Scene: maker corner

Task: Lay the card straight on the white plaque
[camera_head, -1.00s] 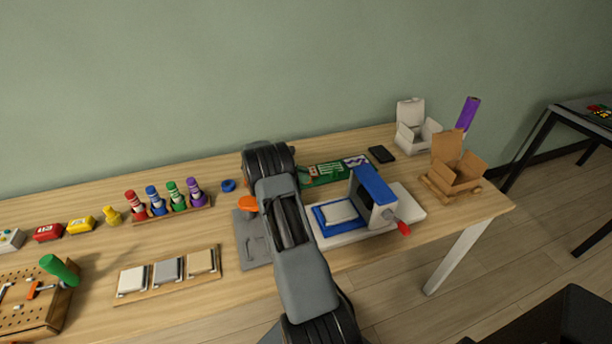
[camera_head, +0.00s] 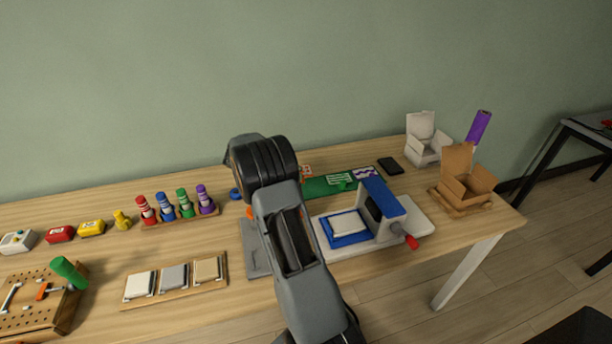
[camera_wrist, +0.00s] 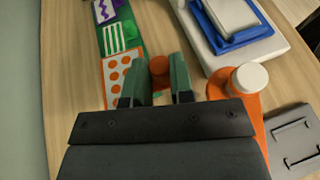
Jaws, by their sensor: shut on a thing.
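The white plaque (camera_head: 349,224) lies on a blue bed (camera_head: 345,238) in the blue-and-white press, and both also show at the top of the wrist view (camera_wrist: 233,14). Cards lie along a green strip (camera_head: 318,187): one with orange dots (camera_wrist: 123,74), one with green stripes (camera_wrist: 123,37) and one with a purple zigzag (camera_wrist: 104,10). I cannot tell whether the knob belongs to that card. In the head view my arm hides the fingers.
The press has a red handle (camera_head: 411,242). Several coloured bottles (camera_head: 184,204) stand left of my arm. A black phone-like slab (camera_head: 390,166) lies behind the press.

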